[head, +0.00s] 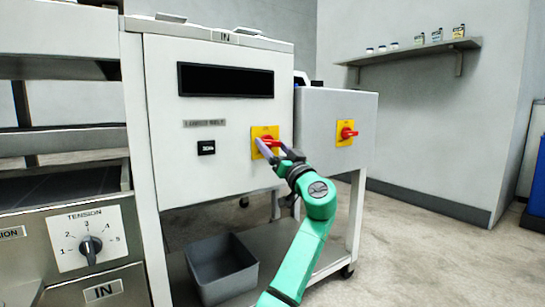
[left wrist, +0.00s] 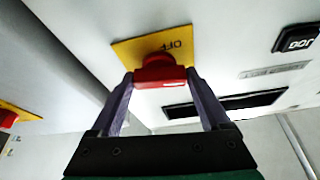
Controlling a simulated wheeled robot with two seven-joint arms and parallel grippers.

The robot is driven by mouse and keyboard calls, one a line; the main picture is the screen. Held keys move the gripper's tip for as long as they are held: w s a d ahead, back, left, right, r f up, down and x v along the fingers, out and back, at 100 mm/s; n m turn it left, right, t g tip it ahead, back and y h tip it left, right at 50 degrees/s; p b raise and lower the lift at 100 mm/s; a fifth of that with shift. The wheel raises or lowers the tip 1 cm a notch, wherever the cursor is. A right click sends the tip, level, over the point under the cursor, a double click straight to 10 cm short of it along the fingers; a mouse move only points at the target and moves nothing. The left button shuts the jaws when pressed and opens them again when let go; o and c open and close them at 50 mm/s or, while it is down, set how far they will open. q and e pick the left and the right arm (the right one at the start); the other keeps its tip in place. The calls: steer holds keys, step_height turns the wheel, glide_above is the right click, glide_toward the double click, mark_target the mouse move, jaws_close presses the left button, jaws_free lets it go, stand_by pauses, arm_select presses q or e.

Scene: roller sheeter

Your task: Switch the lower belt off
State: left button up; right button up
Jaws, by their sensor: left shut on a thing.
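The lower belt switch is a red knob (head: 270,140) on a yellow plate (head: 258,131), set in the white cabinet front to the right of a grey "LOWER BELT" label (head: 204,123). In the left wrist view the red knob (left wrist: 160,73) sits between the two fingers, and "OFF" is printed on its yellow plate (left wrist: 145,48). My left gripper (head: 268,148) is shut on the knob, one finger on each side; it also shows in the left wrist view (left wrist: 160,84). The fingers hide part of the knob in the head view. My right gripper is not in view.
A second red knob (head: 348,133) on a yellow plate is on the grey box to the right. A black button (head: 206,148) is left of the gripped switch. A tension dial (head: 90,246) is at lower left. A grey bin (head: 222,268) stands on the lower shelf.

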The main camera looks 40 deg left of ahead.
arm_select(q)
steer(key=shift+w+f+n+g, duration=0.1)
steer(key=shift+n+g, duration=0.6)
steer(key=shift+n, duration=0.6)
steer(key=shift+n+y, duration=0.3)
steer(key=o, duration=1.2)
steer(key=p+v, duration=0.3)
steer(key=v, duration=1.1)
steer(key=shift+d+p, duration=0.35)
